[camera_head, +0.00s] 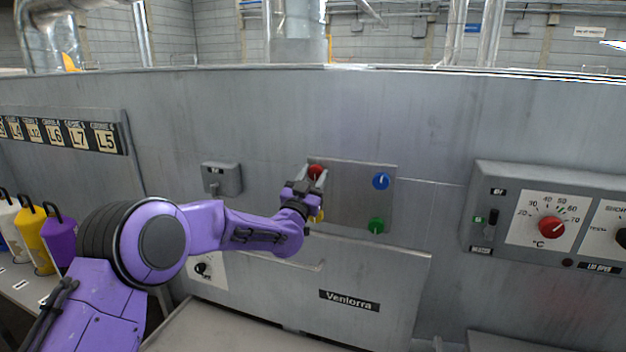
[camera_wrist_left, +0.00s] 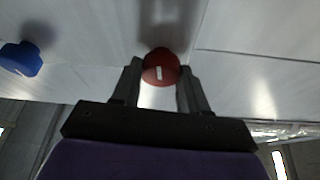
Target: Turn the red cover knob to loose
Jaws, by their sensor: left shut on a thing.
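The red cover knob (camera_head: 316,171) sits at the upper left of a square metal cover on the grey machine wall. My left gripper (camera_head: 309,178) is at this knob, its arm reaching in from the left. In the left wrist view the red knob (camera_wrist_left: 161,67) lies between the two fingertips of my left gripper (camera_wrist_left: 160,75), which are shut on it. A white mark shows on the knob's face. A blue knob (camera_head: 381,181), a green knob (camera_head: 376,225) and a partly hidden yellow knob (camera_head: 319,216) sit at the cover's other corners. My right gripper is not in view.
A grey switch box (camera_head: 222,179) juts out left of the cover. A control panel with a red temperature dial (camera_head: 551,227) is at the right. Yellow (camera_head: 33,240) and purple (camera_head: 60,238) containers stand at the far left. The blue knob also shows in the wrist view (camera_wrist_left: 21,58).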

